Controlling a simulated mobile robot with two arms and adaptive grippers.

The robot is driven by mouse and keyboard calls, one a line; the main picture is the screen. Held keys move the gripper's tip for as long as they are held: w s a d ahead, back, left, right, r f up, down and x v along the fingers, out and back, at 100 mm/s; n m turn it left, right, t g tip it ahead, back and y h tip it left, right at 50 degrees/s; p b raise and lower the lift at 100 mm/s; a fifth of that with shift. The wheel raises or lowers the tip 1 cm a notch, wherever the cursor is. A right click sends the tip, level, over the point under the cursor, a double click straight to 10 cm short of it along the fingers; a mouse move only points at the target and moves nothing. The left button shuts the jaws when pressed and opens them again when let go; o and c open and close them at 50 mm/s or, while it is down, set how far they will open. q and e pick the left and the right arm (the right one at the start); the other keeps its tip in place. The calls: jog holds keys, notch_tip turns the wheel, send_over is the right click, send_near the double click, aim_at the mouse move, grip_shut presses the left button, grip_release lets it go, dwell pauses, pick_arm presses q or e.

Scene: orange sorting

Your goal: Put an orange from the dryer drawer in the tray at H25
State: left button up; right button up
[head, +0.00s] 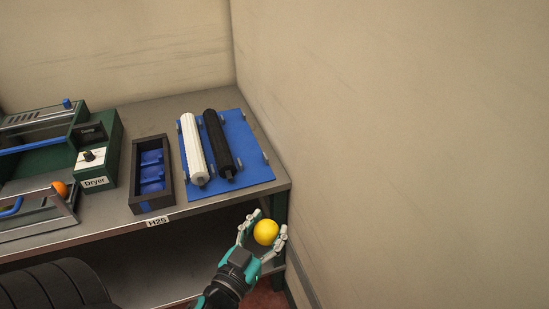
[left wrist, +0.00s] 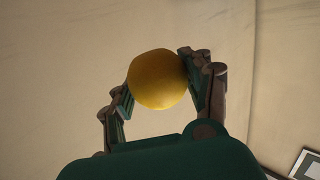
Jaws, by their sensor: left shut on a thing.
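My left gripper (head: 262,233) is shut on a round yellow fruit (head: 266,232), held in front of the table's right front corner. In the left wrist view, the fruit (left wrist: 157,79) sits between the two fingers of the gripper (left wrist: 160,85). The tray at H25 is a dark box (head: 153,205) with blue compartments, and I see no fruit in it. It stands on the table, up and left of the gripper. The dryer drawer (head: 40,217) is at the left edge and holds an orange fruit (head: 60,189). My right gripper is not in view.
The green dryer (head: 111,150) stands left of the tray. A blue board (head: 254,165) with a white roller (head: 193,148) and a black roller (head: 218,143) lies right of the tray. The H25 label (head: 158,221) is on the table's front edge. A wall (head: 400,130) closes off the right.

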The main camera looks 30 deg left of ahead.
pick_arm(q)
jog(key=w+a+f+n+y, duration=0.1)
jog(key=w+a+y, duration=0.1)
jog(key=a, duration=0.4)
jog(key=w+a+f+n+y, duration=0.1)
jog(key=w+a+y, duration=0.1)
jog(key=w+a, duration=0.2)
jog(key=a, duration=0.2)
jog(key=shift+w+a+f+n+g, duration=0.15)
jog(key=shift+w+a+n+g, duration=0.15)
jog(key=shift+n, duration=0.1)
jog(key=p, duration=0.2)
send_over(259, 173)
jog(key=s, duration=0.3)
jog(key=shift+w+d+f, duration=0.1)
jog(key=shift+d+f, duration=0.2)
jog(key=shift+f, duration=0.25)
jog(key=shift+w+a+f, duration=0.15)
jog(key=shift+w, duration=0.45)
jog(key=f, duration=0.1)
jog(key=w+f, duration=0.1)
jog(key=shift+w+a+f+b, duration=0.15)
jog(key=shift+w+f+b, duration=0.1)
jog(key=shift+f+b, duration=0.15)
jog(key=shift+f, duration=0.3)
jog(key=shift+r, duration=0.1)
